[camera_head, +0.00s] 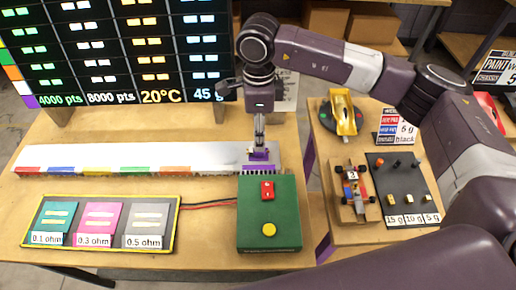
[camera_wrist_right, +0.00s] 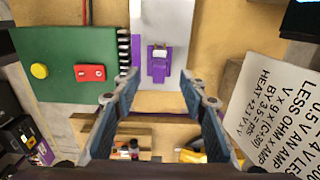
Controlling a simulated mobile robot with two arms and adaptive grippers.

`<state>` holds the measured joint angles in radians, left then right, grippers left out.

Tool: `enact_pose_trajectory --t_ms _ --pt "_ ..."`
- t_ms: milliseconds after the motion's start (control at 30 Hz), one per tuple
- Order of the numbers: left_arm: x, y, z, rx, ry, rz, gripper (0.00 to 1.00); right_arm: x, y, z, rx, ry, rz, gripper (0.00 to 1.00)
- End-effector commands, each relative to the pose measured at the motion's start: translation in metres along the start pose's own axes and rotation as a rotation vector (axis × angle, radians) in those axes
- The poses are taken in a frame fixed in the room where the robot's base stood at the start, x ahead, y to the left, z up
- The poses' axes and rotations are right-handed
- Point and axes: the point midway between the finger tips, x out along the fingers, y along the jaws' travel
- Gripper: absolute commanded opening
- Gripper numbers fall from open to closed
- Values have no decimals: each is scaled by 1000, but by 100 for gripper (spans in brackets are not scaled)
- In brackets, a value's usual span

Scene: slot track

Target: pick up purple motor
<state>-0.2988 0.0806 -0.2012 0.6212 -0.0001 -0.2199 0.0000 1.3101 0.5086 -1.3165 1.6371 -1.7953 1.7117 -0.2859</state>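The purple motor (camera_wrist_right: 159,66) sits on the right end of the long white track (camera_head: 120,158), on a purple section. It has a small pale part on top. In the head view the motor (camera_head: 259,155) is partly covered by my right gripper (camera_head: 259,139), which points down just above it. In the wrist view my right gripper (camera_wrist_right: 160,82) has its two fingers spread wide, with nothing between them. The motor shows beyond the fingertips, roughly centred between them. I cannot tell the exact gap. My left gripper is not in view.
A green box (camera_head: 269,235) with a red switch (camera_head: 267,190) and yellow button stands before the track end. A resistor tray (camera_head: 100,224) lies to the left. A score board (camera_head: 130,50) stands behind. A side table at right holds toy cars and weights (camera_head: 405,199).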

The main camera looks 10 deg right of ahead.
Motion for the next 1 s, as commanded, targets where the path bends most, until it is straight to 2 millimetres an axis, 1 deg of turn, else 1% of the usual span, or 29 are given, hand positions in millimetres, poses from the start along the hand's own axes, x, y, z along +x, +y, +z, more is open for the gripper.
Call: enact_pose_trajectory --t_ms 167,267,300,400,500,700,1000 --pt "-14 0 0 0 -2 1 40 19 2 0 -1 -1 6 39" --pt "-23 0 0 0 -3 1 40 34 2 1 1 -2 6 39" --pt "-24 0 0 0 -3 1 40 42 2 1 1 -1 6 39" --pt "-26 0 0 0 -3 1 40 53 2 1 -1 -3 5 39" --pt "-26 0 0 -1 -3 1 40 59 2 2 -1 -4 3 39" --pt "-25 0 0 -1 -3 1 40 60 1 2 -1 -5 2 38" --pt "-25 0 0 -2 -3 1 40 59 1 2 -1 -5 2 5"
